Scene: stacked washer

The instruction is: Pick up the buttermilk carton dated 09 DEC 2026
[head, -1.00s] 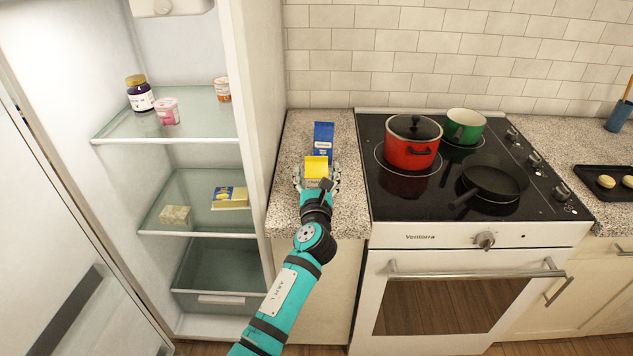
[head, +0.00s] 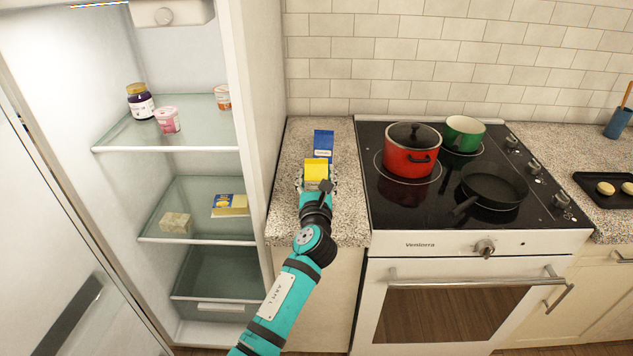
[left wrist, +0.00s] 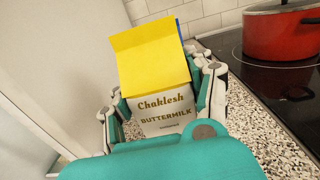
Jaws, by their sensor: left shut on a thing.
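A yellow-topped carton (head: 316,170) stands on the speckled counter between the fridge and the stove. My right gripper is not in view.
The open fridge (head: 190,237) is on the left, with jars, a cup and packs on its shelves. To the right, the stove holds a red pot (head: 409,155), a green pot (head: 464,132) and a black pan (head: 494,186). The counter front is clear.

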